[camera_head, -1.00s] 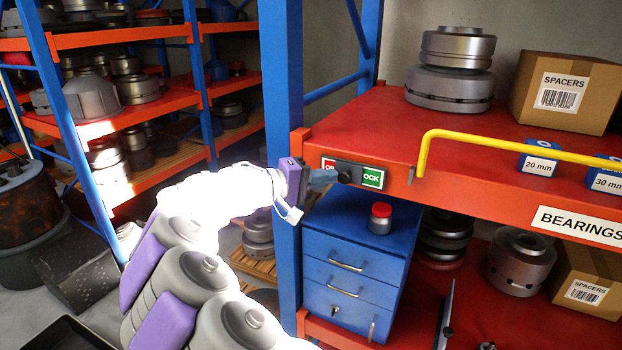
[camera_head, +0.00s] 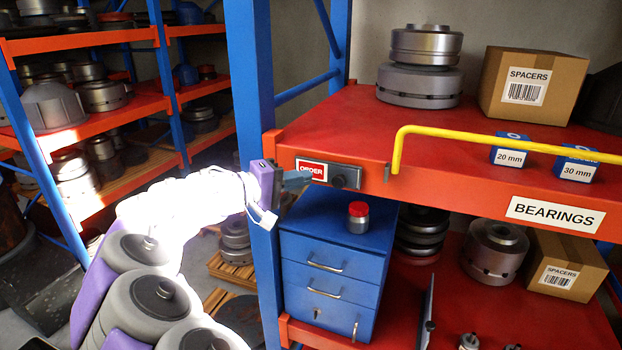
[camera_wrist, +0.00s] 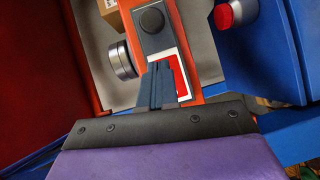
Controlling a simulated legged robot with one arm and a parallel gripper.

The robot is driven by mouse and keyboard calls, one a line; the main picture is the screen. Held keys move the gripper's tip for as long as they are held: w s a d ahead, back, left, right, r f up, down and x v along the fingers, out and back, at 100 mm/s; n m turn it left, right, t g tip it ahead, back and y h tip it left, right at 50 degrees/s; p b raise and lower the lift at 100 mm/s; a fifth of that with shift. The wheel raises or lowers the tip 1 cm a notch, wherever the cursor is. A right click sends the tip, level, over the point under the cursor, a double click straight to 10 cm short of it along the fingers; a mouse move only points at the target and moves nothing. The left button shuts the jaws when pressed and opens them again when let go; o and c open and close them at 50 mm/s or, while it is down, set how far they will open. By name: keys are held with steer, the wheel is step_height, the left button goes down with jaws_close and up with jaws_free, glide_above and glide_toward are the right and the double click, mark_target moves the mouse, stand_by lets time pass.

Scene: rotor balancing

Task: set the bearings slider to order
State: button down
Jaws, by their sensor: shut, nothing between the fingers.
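The bearings slider is a dark plate on the red shelf's front edge, with a black round knob (camera_head: 339,181) at its right end. The red ORDER label (camera_head: 311,169) shows to the left of the knob, and the green label is covered. In the wrist view the knob (camera_wrist: 151,20) stands beyond the fingertips, and the red label (camera_wrist: 181,77) is partly hidden by the fingers. My gripper (camera_head: 308,177) is shut and empty, just left of the knob by the label. It also shows in the wrist view (camera_wrist: 159,68). I cannot tell whether it touches the plate.
A yellow rail (camera_head: 500,143) runs along the shelf front to the right. A blue upright (camera_head: 252,110) stands close behind my gripper. Below are a blue drawer cabinet (camera_head: 330,275) and a red-capped jar (camera_head: 358,218). The BEARINGS sign (camera_head: 555,214) is further right.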

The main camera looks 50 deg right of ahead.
steer(key=v, duration=0.9)
steer(key=shift+w+a+b, duration=0.2)
steer(key=shift+a+b, duration=0.05)
steer(key=shift+b, duration=0.05)
